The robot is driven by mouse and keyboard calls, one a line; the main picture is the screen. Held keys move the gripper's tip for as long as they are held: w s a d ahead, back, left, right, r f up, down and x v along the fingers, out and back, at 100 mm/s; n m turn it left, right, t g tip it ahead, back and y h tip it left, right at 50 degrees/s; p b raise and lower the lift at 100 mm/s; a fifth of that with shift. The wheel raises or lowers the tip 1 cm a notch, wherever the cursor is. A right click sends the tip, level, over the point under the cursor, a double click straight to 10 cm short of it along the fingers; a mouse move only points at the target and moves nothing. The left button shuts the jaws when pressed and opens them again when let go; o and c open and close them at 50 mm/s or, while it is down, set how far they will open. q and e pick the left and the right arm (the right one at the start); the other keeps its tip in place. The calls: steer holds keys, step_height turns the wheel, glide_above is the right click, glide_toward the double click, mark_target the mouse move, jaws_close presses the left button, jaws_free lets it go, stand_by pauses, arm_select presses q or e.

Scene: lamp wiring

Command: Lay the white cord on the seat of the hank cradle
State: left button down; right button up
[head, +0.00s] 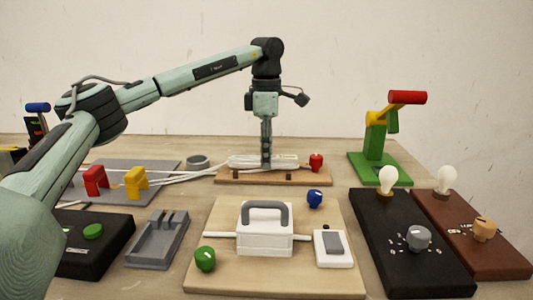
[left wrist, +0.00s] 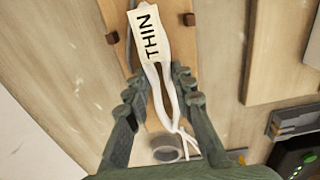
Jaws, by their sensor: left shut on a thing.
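The white cord (head: 243,161) is a looped hank with a white tag (left wrist: 146,34) reading THIN and loose tails. My left gripper (head: 266,163) points straight down and is shut on it; in the left wrist view the loop runs between the two fingers (left wrist: 158,85). The hank is at or just above a narrow wooden board with brown pegs (head: 230,177), which looks like the hank cradle. I cannot tell whether the cord touches it. My right gripper is not in view.
A red knob (head: 316,161) is at the board's right end. Red (head: 95,180) and yellow (head: 136,182) clips stand left on a grey plate. A white box with a handle (head: 265,238) is in front. A green stand (head: 381,150) and lamp boards (head: 405,255) are right.

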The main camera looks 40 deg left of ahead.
arm_select(q)
steer(key=shift+f, duration=0.4)
stand_by(0.4)
steer(key=c, duration=1.2)
jaws_free()
step_height(320, 180, up, 12)
